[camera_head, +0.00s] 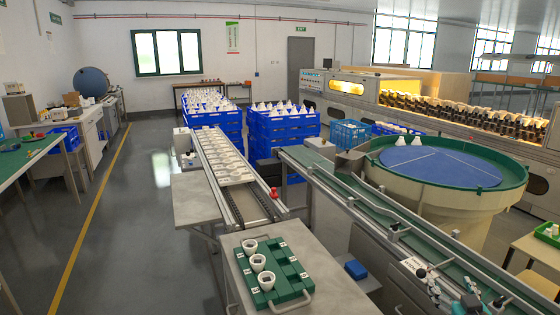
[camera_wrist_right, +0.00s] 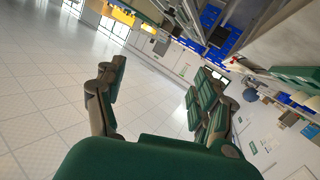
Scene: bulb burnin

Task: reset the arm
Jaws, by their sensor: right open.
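My right gripper (camera_wrist_right: 163,72) is open in the right wrist view, its two green-padded fingers spread wide with nothing between them. Beyond the fingers are white floor tiles and, further off, parts of the room, seen tilted. In the head view, a small part of what looks like my right gripper (camera_head: 472,298) shows at the bottom right edge, over the conveyor side. My left gripper is not in view.
A green tray (camera_head: 292,268) with several white cups stands on a grey table at the front. Conveyors (camera_head: 215,160) run behind it. A round green-rimmed bowl feeder (camera_head: 440,165) and blue crates (camera_head: 285,127) stand further back. Floor at left is clear.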

